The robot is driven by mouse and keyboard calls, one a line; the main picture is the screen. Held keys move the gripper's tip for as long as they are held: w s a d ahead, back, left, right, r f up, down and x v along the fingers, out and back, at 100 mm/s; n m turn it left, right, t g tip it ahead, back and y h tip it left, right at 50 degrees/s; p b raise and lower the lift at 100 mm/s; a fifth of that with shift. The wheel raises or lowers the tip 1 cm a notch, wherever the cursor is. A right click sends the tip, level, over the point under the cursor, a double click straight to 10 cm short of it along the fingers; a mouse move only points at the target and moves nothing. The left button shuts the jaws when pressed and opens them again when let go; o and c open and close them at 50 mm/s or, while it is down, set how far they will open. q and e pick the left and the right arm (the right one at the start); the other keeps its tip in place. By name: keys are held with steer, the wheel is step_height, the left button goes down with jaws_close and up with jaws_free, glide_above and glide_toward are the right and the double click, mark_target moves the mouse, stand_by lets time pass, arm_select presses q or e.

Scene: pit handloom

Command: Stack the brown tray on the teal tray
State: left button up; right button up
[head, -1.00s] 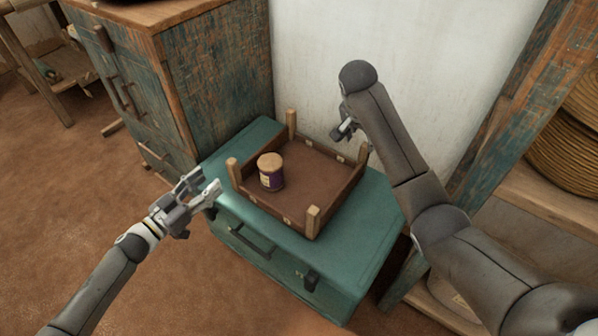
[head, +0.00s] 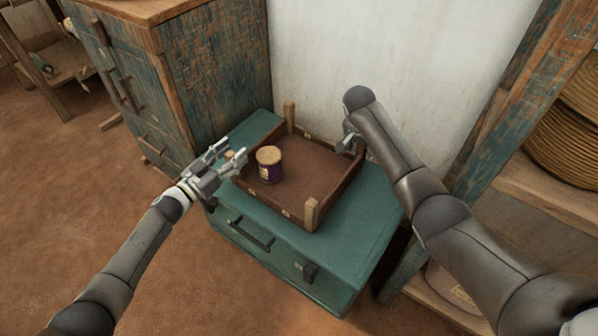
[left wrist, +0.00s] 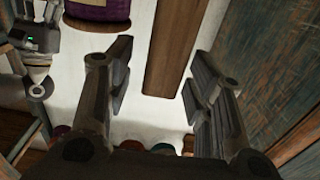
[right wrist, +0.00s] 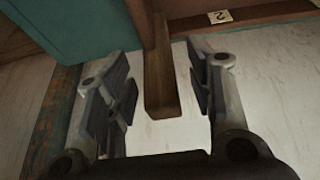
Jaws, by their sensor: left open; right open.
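The brown tray (head: 318,163) is a square wooden tray with low walls and upright corner posts. It lies on top of a teal case (head: 345,235) with a handle and latch on its front. I see no separate teal tray. My left gripper (head: 232,150) is open at the tray's left corner; in the left wrist view a post (left wrist: 166,45) stands between its fingers. My right gripper (head: 347,143) is open at the tray's right corner; in the right wrist view a post (right wrist: 160,75) is between its fingers. That corner is partly hidden in the head view.
A purple jar (head: 270,172) with a tan lid stands inside the brown tray. A worn teal-and-wood cabinet (head: 215,75) stands behind left, a white wall (head: 400,50) behind, and a wooden shelf (head: 535,190) with baskets at the right. The brown floor at left is open.

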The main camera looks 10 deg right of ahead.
arm_select(q)
steer(key=shift+w+d, duration=0.2)
arm_select(e)
steer(key=shift+f, duration=0.2)
arm_select(q)
steer(key=shift+c, duration=0.3)
arm_select(e)
steer(key=shift+c, duration=0.3)
arm_select(q)
jaws_close()
arm_select(e)
jaws_close()
arm_select(q)
steer(key=shift+r, duration=0.1)
arm_select(e)
steer(key=shift+w, duration=0.1)
